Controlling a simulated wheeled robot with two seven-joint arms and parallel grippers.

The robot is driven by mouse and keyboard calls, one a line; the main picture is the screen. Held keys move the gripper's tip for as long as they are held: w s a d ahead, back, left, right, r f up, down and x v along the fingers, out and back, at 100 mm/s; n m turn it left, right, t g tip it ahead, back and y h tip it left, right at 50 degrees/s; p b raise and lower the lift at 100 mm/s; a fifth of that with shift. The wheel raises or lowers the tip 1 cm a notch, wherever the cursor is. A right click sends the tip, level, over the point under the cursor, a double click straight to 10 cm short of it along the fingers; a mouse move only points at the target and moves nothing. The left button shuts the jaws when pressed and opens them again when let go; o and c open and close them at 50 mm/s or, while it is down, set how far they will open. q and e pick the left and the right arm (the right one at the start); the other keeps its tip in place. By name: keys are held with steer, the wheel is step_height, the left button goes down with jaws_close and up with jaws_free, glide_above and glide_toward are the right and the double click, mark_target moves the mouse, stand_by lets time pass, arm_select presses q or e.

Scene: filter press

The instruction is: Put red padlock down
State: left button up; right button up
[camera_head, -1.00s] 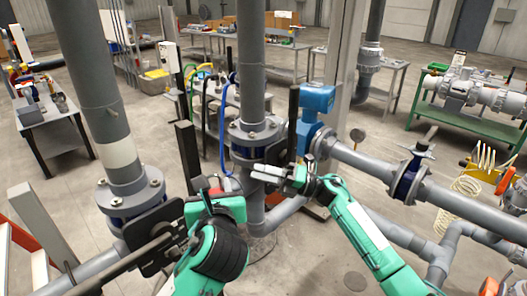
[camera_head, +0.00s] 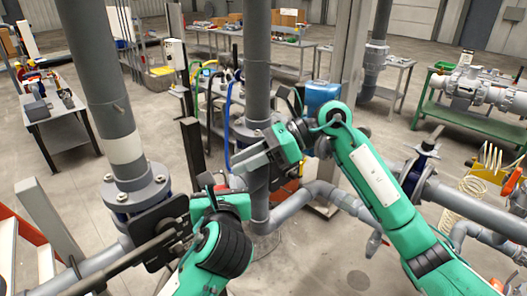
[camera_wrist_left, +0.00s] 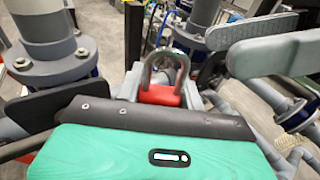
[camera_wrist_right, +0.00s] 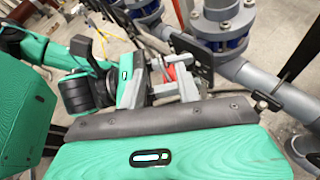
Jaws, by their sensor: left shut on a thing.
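The red padlock (camera_wrist_left: 158,96) with a grey shackle is held upright between the fingertips of my left gripper (camera_wrist_left: 160,88). In the head view the padlock (camera_head: 221,188) is small and partly hidden by my left gripper (camera_head: 226,184). My right gripper (camera_head: 246,160) is beside it, up and to the right, with its grey fingers apart and pointing left. In the right wrist view a bit of the red padlock (camera_wrist_right: 170,73) shows beyond the fingers of my right gripper (camera_wrist_right: 170,84). I cannot tell whether the right fingers touch it.
A flanged grey vertical pipe (camera_head: 124,150) stands at left with a dark plate (camera_head: 160,225) near it. Another pipe (camera_head: 257,60) and a blue box (camera_head: 322,98) stand behind my right gripper. A table (camera_head: 55,120) stands at far left and a green bench (camera_head: 460,118) at right.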

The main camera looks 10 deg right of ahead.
steer(key=x, duration=0.7)
jaws_close()
arm_select(q)
steer(key=o, duration=1.1)
arm_select(e)
steer(key=shift+d, duration=0.1)
